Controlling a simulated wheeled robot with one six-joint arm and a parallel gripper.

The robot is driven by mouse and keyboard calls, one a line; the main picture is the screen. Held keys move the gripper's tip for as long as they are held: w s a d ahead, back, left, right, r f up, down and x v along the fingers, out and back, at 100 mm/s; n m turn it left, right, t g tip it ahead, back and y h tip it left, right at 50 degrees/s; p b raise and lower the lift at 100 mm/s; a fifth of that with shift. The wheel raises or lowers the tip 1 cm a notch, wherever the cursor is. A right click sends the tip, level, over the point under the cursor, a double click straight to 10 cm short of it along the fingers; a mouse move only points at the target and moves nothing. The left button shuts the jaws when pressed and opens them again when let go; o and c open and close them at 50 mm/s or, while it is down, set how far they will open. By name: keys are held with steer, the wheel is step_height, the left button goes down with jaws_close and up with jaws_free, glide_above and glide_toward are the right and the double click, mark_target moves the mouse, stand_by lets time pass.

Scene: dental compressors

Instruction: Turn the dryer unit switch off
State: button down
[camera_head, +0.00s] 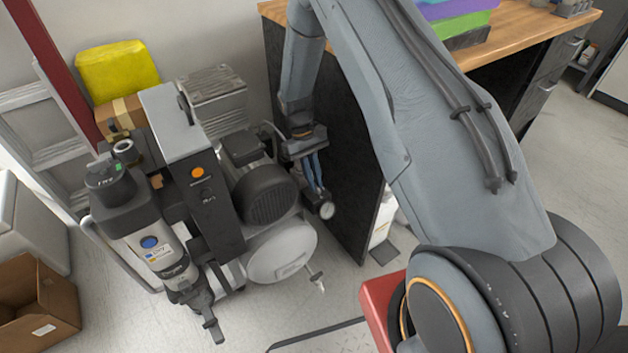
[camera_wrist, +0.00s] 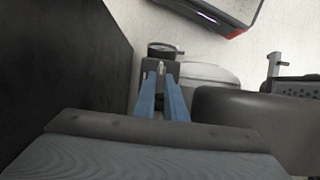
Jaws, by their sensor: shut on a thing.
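My gripper (camera_head: 319,190) points down at the right side of the compressor unit, beside the dark desk panel. In the wrist view its blue fingers (camera_wrist: 160,78) close in on a small pale switch-like piece (camera_wrist: 162,66) on a dark box (camera_wrist: 174,69). The gripper is shut on this piece, though the fingers hide most of it. A round gauge (camera_head: 327,210) sits just beyond the fingertips; it also shows in the wrist view (camera_wrist: 164,49). The tall grey unit (camera_head: 216,216) has an orange light or button (camera_head: 197,172) and a dark knob. I cannot read the switch's position.
A black motor (camera_head: 266,193) and a white tank (camera_head: 281,252) stand left of the gripper. The black desk side (camera_head: 338,135) is close on the right. A cardboard box (camera_head: 38,305) lies at lower left. Floor in front is mostly clear.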

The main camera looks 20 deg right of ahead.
stand_by(0.3)
steer(key=c, duration=1.8)
jaws_free()
steer(key=d+v, duration=0.1)
steer(key=v, duration=0.6)
steer(key=shift+a+r, duration=0.4)
steer(key=shift+a, duration=0.1)
steer(key=shift+w+r, duration=0.1)
steer(key=shift+w, duration=0.05)
